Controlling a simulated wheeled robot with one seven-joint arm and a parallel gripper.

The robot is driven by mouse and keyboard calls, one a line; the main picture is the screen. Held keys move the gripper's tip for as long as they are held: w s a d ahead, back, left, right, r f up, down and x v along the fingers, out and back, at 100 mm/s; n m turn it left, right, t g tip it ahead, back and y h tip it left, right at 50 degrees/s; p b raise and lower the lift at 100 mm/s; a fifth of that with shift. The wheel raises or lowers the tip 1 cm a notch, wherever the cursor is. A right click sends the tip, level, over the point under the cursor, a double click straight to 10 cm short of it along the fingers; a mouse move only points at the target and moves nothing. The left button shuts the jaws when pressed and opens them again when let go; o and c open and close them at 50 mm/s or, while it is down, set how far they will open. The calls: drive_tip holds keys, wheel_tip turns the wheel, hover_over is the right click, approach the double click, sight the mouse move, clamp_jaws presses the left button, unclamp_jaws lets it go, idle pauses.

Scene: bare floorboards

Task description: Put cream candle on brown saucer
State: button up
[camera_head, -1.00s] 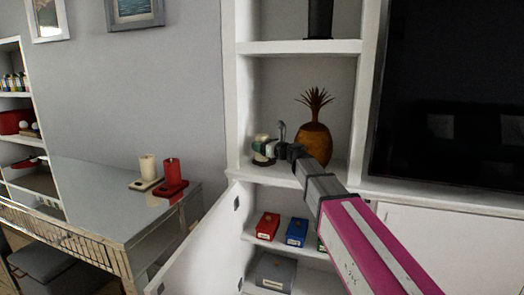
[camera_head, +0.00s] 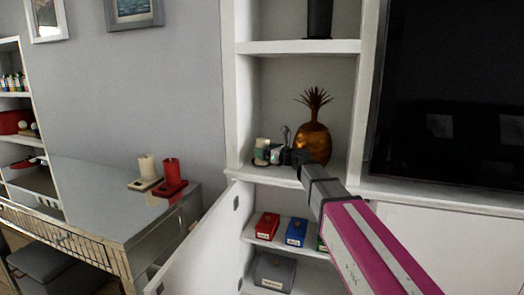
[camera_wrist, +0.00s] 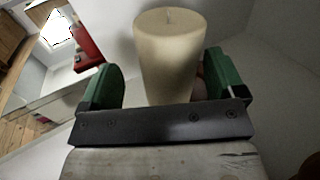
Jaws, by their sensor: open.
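My gripper (camera_head: 270,151) is at the shelf in front of the pineapple ornament, with its green fingers apart. In the wrist view, a thick cream candle (camera_wrist: 168,55) with a short wick stands between the open fingers (camera_wrist: 160,88), and its lower end is hidden by the gripper's dark bar. Another cream candle (camera_head: 147,167) stands on a small pale, dark-edged base (camera_head: 143,184) on the desk at left. I cannot clearly make out a brown saucer.
A golden-brown pineapple ornament (camera_head: 312,142) stands close behind and right of my gripper. The cabinet door (camera_head: 205,245) hangs open below the shelf, showing several small boxes such as a blue one (camera_head: 296,232).

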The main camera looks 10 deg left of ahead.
drive_tip(key=v, duration=0.9)
drive_tip(key=shift+s+d, duration=0.1)
drive_tip(key=shift+d, duration=0.1)
drive_tip(key=shift+s, duration=0.1)
